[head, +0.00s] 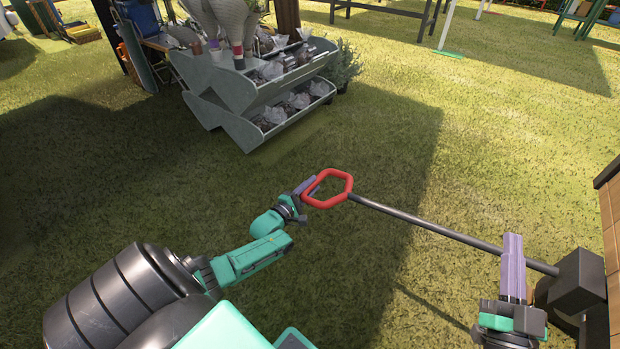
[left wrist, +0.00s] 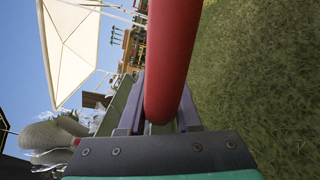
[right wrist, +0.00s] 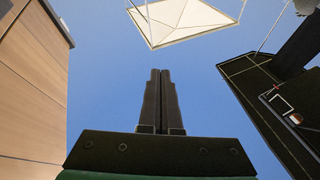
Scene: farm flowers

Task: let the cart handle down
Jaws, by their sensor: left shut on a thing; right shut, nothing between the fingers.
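The cart handle is a red loop (head: 328,188) at the end of a long dark bar (head: 430,225) in the head view. The bar runs right to a dark block at the cart (head: 608,215), whose wooden side shows at the right edge. The bar is raised above the grass. My left gripper (head: 308,188) is shut on the left side of the red loop. In the left wrist view the red tube (left wrist: 172,60) passes between the fingers. My right gripper (head: 513,245) is shut and empty, pointing up near the bar's cart end; its closed fingers (right wrist: 160,100) show in the right wrist view.
A grey two-tier stand (head: 250,90) with bagged goods is beyond the handle, with a green plant (head: 343,65) beside it. Chairs and crates are at the upper left. Tables are at the far right. The grass around the bar is open.

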